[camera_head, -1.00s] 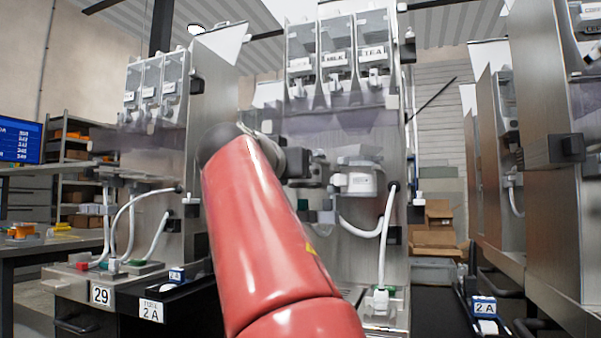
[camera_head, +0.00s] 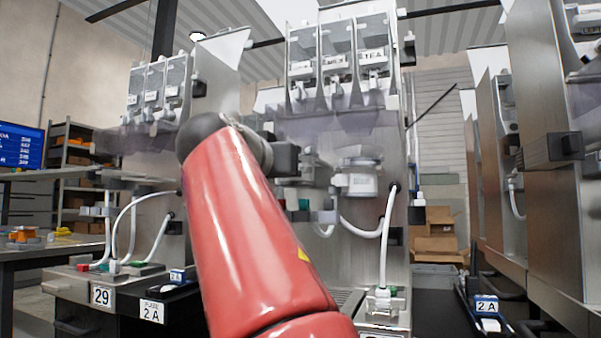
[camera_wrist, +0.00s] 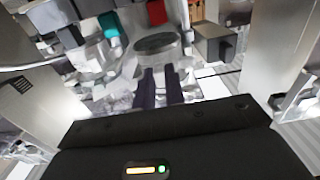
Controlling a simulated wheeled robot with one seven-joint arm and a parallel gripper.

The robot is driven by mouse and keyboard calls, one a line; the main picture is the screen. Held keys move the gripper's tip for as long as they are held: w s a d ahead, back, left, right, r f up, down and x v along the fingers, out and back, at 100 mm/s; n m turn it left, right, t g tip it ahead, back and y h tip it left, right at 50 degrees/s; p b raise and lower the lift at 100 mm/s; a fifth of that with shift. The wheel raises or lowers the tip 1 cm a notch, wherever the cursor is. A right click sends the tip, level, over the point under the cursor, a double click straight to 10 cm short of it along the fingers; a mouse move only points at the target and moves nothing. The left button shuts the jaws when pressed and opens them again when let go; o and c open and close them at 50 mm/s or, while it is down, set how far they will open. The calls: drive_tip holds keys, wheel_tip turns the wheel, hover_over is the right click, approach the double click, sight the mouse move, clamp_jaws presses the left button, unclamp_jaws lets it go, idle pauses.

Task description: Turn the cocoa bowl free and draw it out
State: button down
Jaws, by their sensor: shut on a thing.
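My gripper (camera_head: 303,164) is behind my red arm in the head view, in front of the middle dispenser. In the wrist view its two dark fingers (camera_wrist: 161,86) are close together, shut on the cocoa bowl (camera_wrist: 160,64), a pale clear bowl with a dark round opening. In the head view part of this bowl (camera_head: 318,173) shows just right of the gripper. Its label is not readable, and the fingers hide where they touch it. I cannot tell whether the bowl is free of its mount.
Another bowl with a white label (camera_head: 362,182) is mounted close on the right. Labelled hoppers (camera_head: 337,60) stand above, over a translucent purple-grey guard (camera_head: 345,125). White hoses (camera_head: 387,235) hang below right. A tall cabinet (camera_head: 565,150) stands right.

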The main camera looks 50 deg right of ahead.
drive_tip(key=shift+b+v, duration=0.7)
drive_tip(key=shift+v, duration=1.5)
drive_tip(key=shift+s+d+r, duration=0.1)
drive_tip(key=shift+s+r, duration=0.05)
drive_tip(key=b+v, duration=0.1)
drive_tip(key=v, duration=0.8)
drive_tip(key=shift+b, duration=0.35)
